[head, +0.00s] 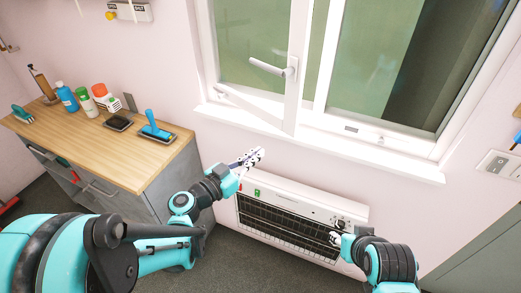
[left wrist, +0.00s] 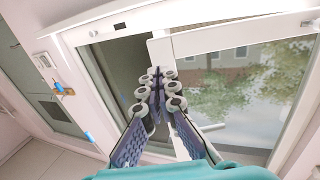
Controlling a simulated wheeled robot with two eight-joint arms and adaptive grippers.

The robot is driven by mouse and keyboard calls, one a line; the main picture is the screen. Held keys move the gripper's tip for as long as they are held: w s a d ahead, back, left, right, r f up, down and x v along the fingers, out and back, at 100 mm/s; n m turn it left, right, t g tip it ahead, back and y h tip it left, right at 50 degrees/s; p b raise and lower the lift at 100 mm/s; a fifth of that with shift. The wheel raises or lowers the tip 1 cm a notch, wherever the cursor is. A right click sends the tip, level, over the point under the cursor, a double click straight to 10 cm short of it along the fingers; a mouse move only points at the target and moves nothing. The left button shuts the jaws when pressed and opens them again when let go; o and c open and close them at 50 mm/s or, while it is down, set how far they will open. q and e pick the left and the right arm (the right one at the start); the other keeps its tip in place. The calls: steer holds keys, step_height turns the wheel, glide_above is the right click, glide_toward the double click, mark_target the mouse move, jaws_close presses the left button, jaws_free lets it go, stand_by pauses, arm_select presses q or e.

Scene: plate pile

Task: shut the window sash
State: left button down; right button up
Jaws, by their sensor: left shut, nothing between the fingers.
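The window sash (head: 296,95) is white, with a light lever handle (head: 268,67) on its upright edge. In the head view it stands swung out from the white window frame (head: 205,55), its lower rail slanting over the sill. My left gripper (head: 256,156) is shut and empty, below the sash and apart from it, pointing up and to the right. In the left wrist view its fingers (left wrist: 157,78) are together in front of the window. My right gripper (head: 336,238) is low before the heater; its fingers are too small to judge.
A white sill (head: 400,170) runs below the window, above a wall heater (head: 290,215). A wood-topped cabinet (head: 95,145) at left holds bottles and tools. A wall switch plate (head: 497,165) is at right.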

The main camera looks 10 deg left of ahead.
mark_target(288, 131)
arm_select(q)
steer(key=b+x, duration=0.1)
steer(key=x, duration=1)
steer(key=shift+w+d+b, duration=0.25)
steer(key=shift+d+b, duration=0.05)
steer(key=shift+b, duration=0.1)
steer(key=shift+w+d, duration=0.25)
steer(key=x, duration=0.9)
steer(key=w+a+x, duration=0.1)
steer(key=x, duration=0.3)
steer(key=shift+w, duration=0.2)
steer(key=shift+r, duration=0.25)
